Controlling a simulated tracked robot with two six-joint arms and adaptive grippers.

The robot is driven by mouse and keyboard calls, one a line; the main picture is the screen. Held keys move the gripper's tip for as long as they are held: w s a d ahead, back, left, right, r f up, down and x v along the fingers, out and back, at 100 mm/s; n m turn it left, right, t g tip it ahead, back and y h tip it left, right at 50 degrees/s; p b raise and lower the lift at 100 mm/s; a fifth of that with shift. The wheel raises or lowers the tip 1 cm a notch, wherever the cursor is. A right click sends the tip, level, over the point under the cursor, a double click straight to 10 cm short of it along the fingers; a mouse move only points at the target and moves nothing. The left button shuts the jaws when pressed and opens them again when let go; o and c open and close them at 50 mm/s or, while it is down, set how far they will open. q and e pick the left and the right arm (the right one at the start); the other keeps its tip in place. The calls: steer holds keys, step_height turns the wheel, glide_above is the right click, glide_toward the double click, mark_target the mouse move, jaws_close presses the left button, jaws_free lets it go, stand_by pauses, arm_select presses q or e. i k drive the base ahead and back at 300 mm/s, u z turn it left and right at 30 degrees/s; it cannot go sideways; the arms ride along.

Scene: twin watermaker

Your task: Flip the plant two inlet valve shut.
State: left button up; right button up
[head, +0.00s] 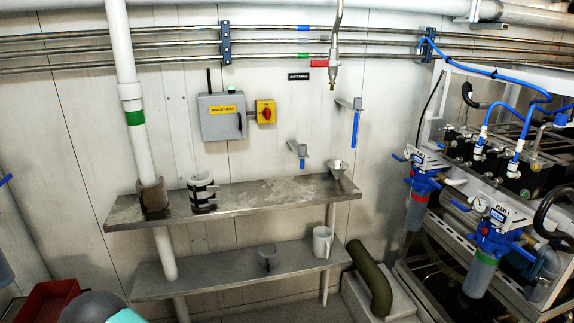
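Two filter units with blue heads stand on the rack at the right. The nearer unit (497,238) has a label that appears to read PLANT 1. The farther unit (420,183) has a white label (428,160) too small to read surely; it is likely plant two. A small blue lever (398,158) sticks out to the left of the farther unit, roughly in line with its pipe. Neither gripper shows.
A steel shelf (270,195) with a lower shelf (215,272) stands along the back wall. A hose (371,280) rises by the rack's left side. Blue tubes (500,73) cross above the rack. A red tray (45,303) is at lower left.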

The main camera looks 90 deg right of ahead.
mark_target(432, 181)
steer(key=u, duration=0.4)
steer(key=i, duration=0.25)
steer(key=z, duration=1.95)
steer(key=i, duration=0.15)
steer(key=z, duration=2.3)
steer(key=i, duration=0.65)
steer(key=u, duration=0.1)
steer(key=k, duration=0.55)
steer(key=z, duration=0.3)
steer(key=i, duration=0.45)
steer(key=u, duration=0.25)
